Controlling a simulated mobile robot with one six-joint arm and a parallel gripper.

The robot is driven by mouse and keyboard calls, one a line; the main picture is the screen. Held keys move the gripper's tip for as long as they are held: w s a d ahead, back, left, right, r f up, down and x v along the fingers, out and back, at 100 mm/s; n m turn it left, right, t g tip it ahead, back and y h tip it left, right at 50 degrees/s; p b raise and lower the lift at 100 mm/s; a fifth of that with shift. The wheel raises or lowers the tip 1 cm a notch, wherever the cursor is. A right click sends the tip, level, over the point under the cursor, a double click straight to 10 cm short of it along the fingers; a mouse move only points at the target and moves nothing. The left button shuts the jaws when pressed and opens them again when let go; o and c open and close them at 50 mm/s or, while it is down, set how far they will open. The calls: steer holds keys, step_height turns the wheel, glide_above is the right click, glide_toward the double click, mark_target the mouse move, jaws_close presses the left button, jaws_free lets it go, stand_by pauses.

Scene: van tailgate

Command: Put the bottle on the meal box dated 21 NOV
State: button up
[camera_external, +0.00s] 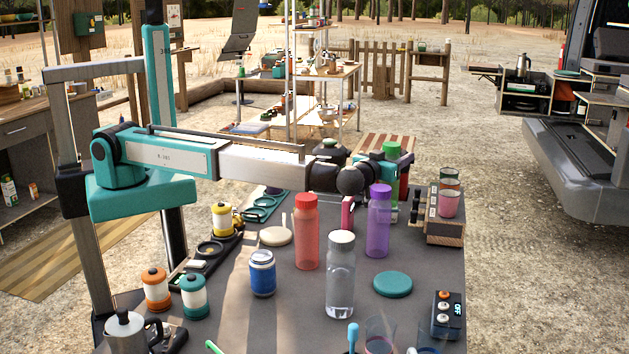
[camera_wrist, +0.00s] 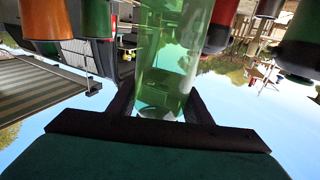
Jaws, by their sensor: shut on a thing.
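A clear green bottle with a green cap (camera_external: 391,149) is held at the far side of the table, partly hidden by the purple bottle. My gripper (camera_external: 385,172) is shut on it. In the wrist view, the green bottle (camera_wrist: 170,62) stands between the two dark fingers of my gripper (camera_wrist: 160,106). No box with a readable date shows in either view, so I cannot tell where the 21 NOV meal box is.
On the dark table (camera_external: 320,330) stand a red bottle (camera_external: 307,235), a purple bottle (camera_external: 379,225), a clear bottle (camera_external: 340,275) and a blue jar (camera_external: 262,273). A teal disc (camera_external: 393,284) lies at right. A control box (camera_external: 447,315) reads OFF.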

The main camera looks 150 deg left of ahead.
mark_target(390, 145)
steer(key=shift+f, duration=0.1)
steer(key=o, duration=1.5)
steer(key=shift+w+d, duration=0.2)
steer(key=shift+d, duration=0.3)
steer(key=shift+w+d+r+b, duration=0.25)
steer(key=shift+d+r, duration=0.35)
steer(key=shift+r, duration=0.6)
steer(key=shift+w+d+r+b, duration=0.3)
steer(key=shift+d+r, duration=0.35)
steer(key=shift+r, duration=0.55)
steer(key=shift+w+d+r+b, duration=0.25)
steer(key=shift+d+r, duration=0.35)
steer(key=shift+r, duration=0.6)
